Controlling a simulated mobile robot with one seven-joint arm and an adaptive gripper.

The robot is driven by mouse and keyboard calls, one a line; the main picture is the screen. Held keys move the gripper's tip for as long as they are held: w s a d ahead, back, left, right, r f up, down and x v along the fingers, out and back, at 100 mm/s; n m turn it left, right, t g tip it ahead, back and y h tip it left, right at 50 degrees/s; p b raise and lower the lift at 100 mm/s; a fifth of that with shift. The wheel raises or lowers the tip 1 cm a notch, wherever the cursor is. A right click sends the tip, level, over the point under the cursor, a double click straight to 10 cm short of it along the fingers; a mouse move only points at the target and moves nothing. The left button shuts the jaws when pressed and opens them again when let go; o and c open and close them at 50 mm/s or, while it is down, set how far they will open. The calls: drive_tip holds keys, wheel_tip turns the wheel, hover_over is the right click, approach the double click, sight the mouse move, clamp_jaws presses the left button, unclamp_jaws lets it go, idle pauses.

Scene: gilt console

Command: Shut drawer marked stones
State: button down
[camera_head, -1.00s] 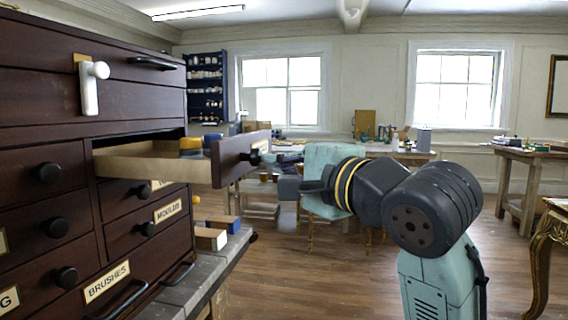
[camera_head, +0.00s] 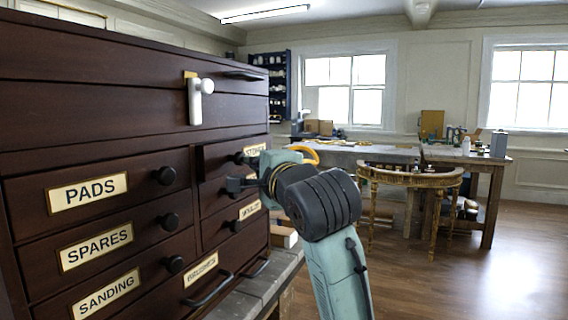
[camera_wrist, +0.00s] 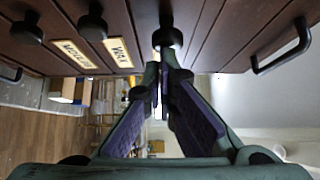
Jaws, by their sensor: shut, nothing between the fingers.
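The stones drawer (camera_head: 222,157) is the top one in the cabinet's right column. In the head view my gripper (camera_head: 250,167) is partly hidden by my wrist.
Drawers marked pads (camera_head: 88,193), spares (camera_head: 96,246) and sanding (camera_head: 106,293) fill the left column. A white latch-like fitting (camera_head: 196,100) hangs above. A half-round table (camera_head: 410,178) stands right; floor there is clear.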

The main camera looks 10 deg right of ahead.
drive_tip(key=shift+w+a, duration=0.5)
drive_tip(key=shift+a, duration=0.3)
